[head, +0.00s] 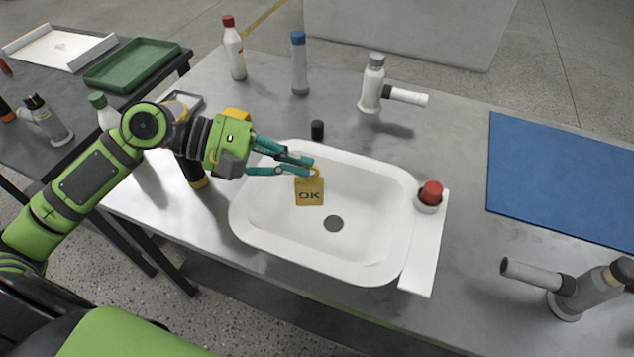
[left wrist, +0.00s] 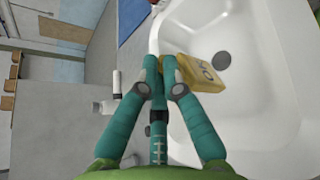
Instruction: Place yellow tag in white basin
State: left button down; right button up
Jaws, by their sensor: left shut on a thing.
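The yellow tag (head: 309,191), marked "OK", hangs upright from my left gripper (head: 311,166) over the left part of the white basin (head: 392,262). My left gripper's teal fingers are shut on the loop at the tag's top. In the left wrist view the yellow tag (left wrist: 190,71) shows beyond the fingertips of the left gripper (left wrist: 160,60), with the white basin (left wrist: 275,120) behind it. I cannot tell how high the tag is above the basin floor. The basin's dark drain (head: 333,223) is in view. My right gripper is not in view.
A red-topped knob (head: 430,192) stands on the basin's right ledge. A small black cylinder (head: 317,130) is behind the basin. Bottles (head: 300,65) and a grey-white tap-like piece (head: 373,85) stand farther back. A blue mat (head: 565,185) lies at the right. Another grey piece (head: 567,290) stands front right.

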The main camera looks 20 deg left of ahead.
aim_at(317, 181)
pick_arm(q)
jog(key=x, duration=0.3)
jog(key=shift+f, duration=0.15)
jog(key=shift+d+f, duration=0.25)
jog(key=shift+d, duration=0.05)
jog(key=shift+f, duration=0.3)
notch_tip(317, 181, down, 3)
jog(key=shift+f, duration=0.3)
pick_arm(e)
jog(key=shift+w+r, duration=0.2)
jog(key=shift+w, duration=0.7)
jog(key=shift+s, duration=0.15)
pick_arm(q)
jog(key=shift+f, duration=0.1)
jog(key=c, duration=1.4)
grip_release()
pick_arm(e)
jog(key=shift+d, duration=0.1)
